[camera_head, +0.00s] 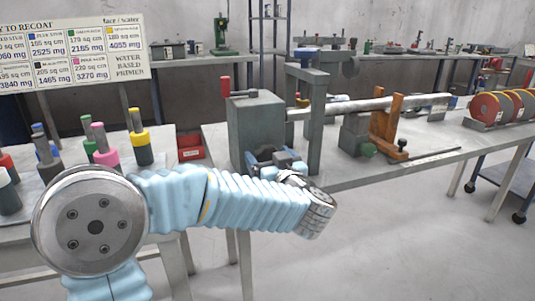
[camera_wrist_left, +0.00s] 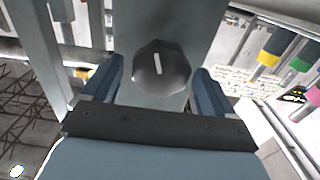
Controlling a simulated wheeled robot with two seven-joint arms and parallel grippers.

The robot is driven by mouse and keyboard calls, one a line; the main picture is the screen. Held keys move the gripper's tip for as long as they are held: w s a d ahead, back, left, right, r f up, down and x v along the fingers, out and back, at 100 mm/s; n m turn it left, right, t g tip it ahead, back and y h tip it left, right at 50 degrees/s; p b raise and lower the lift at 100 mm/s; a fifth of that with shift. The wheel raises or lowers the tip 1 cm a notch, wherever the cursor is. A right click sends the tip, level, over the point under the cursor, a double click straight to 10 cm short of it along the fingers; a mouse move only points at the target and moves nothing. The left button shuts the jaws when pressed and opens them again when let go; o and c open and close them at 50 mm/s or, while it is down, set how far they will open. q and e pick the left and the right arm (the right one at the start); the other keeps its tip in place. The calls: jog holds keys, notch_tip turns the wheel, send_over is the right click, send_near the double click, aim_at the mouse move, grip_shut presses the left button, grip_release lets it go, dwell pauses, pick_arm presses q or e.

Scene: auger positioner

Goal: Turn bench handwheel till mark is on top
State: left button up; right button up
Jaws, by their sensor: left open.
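The handwheel (camera_wrist_left: 162,80) shows in the left wrist view as a dark, faceted knob with a short white mark on its face. The mark runs nearly up and down in that picture, leaning slightly. My left gripper (camera_head: 276,158) is at the front of the grey bench machine (camera_head: 257,118) in the head view. In the left wrist view its two blue fingers stand open, one on each side of the knob, with gaps visible. In the head view the handwheel is hidden behind my gripper and arm. My right gripper is not in view.
A red-handled lever (camera_head: 226,88) sits on top of the machine. A long shaft (camera_head: 375,104) runs right past a wooden support (camera_head: 388,125). Color-banded pots (camera_head: 139,138) and a red bin (camera_head: 191,147) stand left.

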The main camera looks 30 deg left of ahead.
pick_arm(q)
jog(key=shift+x, duration=0.8)
jog(key=c, duration=1)
